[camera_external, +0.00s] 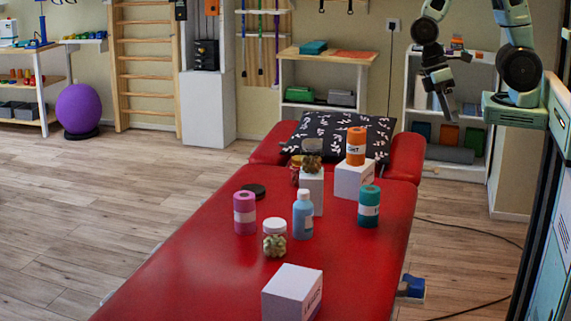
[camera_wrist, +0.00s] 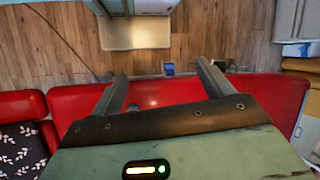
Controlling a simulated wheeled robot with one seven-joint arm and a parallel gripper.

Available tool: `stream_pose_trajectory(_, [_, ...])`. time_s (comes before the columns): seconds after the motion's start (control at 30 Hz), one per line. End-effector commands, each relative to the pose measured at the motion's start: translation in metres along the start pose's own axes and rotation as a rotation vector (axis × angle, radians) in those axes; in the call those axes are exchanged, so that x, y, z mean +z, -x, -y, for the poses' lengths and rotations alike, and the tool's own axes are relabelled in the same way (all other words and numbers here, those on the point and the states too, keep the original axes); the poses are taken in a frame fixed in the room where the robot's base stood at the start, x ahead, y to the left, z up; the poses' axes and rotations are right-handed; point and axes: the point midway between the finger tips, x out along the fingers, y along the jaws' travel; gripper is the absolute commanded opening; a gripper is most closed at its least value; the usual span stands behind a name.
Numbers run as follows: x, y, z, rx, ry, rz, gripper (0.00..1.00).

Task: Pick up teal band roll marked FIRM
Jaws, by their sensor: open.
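The teal band roll (camera_external: 369,194) stands upright on the red treatment table, near its right edge, in the external view. It has a white label whose text is too small to read. My gripper (camera_external: 443,98) hangs in the air above and to the right of the table, up and well apart from the roll. In the wrist view my gripper (camera_wrist: 162,72) has its two fingers spread with nothing held between them. The teal roll does not show in the wrist view.
On the red table (camera_external: 222,278) stand a pink roll (camera_external: 244,202), a blue bottle (camera_external: 303,222), a jar (camera_external: 275,246), a white box (camera_external: 290,292) in front, and an orange roll (camera_external: 356,136) on another white box (camera_external: 350,180). A patterned pillow (camera_external: 325,128) lies behind.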

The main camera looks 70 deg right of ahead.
Motion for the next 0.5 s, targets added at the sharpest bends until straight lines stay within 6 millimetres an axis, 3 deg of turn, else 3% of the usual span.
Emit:
stream_pose_trajectory(0.27, [-0.026, -0.040, -0.042, -0.365, -0.399, 0.201, 0.79])
stream_pose_trajectory(0.5, [-0.067, -0.083, -0.093, -0.857, -0.804, 0.322, 0.79])
